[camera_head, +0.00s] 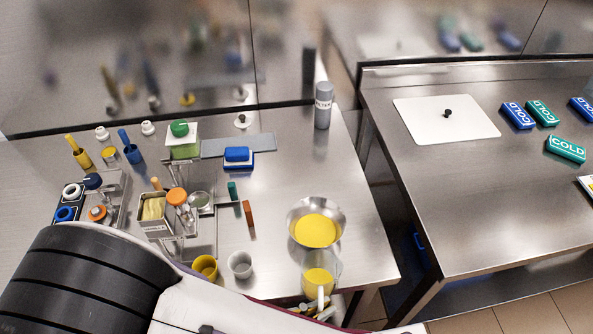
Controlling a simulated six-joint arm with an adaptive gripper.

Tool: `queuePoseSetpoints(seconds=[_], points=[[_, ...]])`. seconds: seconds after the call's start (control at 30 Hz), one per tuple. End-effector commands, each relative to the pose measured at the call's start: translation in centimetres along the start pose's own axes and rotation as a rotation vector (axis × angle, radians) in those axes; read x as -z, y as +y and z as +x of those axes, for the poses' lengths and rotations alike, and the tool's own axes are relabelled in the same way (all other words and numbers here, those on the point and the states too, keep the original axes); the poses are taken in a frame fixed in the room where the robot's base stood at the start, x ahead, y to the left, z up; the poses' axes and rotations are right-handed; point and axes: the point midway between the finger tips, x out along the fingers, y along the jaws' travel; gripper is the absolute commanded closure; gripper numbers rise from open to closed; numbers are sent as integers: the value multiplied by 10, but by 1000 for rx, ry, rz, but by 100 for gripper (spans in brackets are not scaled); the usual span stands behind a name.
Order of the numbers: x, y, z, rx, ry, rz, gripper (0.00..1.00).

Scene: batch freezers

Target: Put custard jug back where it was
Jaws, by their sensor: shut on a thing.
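The custard jug (321,274) is a clear vessel with yellow custard in its lower part. It is near the front right corner of the left steel table, just in front of a steel bowl (333,209) holding yellow custard. My gripper (318,306) shows only in part at the jug's near side, by its pale handle, and is shut on the jug. My arm hides the rest of the gripper. I cannot tell whether the jug's base touches the table.
A grey cup (240,265) and a yellow cup (205,267) stand left of the jug. Racks with containers (153,209) fill the table's left side. A grey bottle (323,106) stands at the back. Bare steel lies right of the bowl; a gap separates the right table (440,190).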

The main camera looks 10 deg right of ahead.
Motion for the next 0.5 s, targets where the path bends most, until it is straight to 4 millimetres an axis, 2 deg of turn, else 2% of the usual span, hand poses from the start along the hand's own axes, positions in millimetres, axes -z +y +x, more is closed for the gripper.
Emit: queuePoseSetpoints(seconds=[0.5], points=[[50, -1, -21, 1, -3, 3, 100]])
